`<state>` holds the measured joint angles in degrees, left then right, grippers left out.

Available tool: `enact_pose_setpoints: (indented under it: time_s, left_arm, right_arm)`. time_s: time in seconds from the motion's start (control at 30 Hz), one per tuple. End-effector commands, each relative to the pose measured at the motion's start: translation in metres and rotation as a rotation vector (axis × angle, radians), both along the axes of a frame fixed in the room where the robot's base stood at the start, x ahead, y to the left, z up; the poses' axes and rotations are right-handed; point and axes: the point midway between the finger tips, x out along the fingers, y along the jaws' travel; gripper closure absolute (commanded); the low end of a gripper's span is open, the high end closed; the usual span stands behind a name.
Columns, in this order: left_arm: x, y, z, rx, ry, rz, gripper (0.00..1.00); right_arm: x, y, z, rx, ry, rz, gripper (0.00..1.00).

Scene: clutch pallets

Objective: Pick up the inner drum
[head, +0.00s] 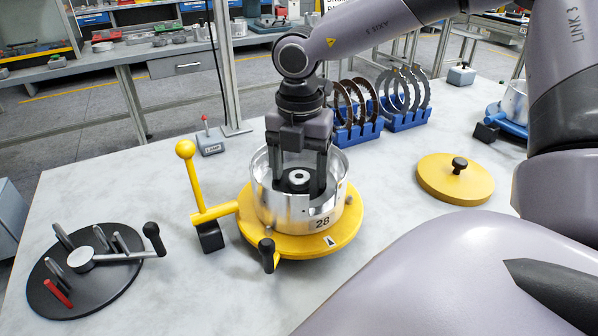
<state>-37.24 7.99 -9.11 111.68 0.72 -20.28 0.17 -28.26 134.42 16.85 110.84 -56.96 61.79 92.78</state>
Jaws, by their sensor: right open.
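A silver metal drum (284,212) marked 28 stands upright on a round yellow base (300,246) in the middle of the table. Inside it is a dark inner part with a light ring on top, which looks like the inner drum (299,177). My right gripper (302,185) points straight down into the silver drum, its two fingers apart on either side of the inner drum's centre. The fingertips are partly hidden by the drum wall, so I cannot tell whether they touch anything. My left gripper is not in view.
A yellow lever (191,175) rises left of the base. A black disc with handles (85,270) lies at left. Blue racks of rings (359,130) stand behind. A yellow lid (455,178) and a blue-based silver container (514,105) are at right. A small switch box (210,144) stands behind left.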

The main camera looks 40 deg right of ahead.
Motion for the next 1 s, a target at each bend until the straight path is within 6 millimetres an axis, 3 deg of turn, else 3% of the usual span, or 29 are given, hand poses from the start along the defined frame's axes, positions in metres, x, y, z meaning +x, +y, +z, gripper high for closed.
enact_pose_setpoints:
  time_s: [0.07, 0.1, 0.3, 1.0]
  left_arm:
    - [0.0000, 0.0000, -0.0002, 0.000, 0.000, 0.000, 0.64]
    - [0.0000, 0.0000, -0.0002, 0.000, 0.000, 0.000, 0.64]
    - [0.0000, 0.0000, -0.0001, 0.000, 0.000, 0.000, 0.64]
    - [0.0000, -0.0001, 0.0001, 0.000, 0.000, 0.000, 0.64]
  right_arm:
    - [0.0000, -0.0001, 0.0001, 0.000, 0.000, 0.000, 0.28]
    - [0.0000, -0.0001, 0.0001, 0.000, 0.000, 0.000, 0.34]
    - [0.0001, -0.0002, 0.0004, 0.000, 0.000, 0.000, 1.00]
    - [0.0004, -0.0004, 0.0010, -0.002, -0.001, 0.000, 1.00]
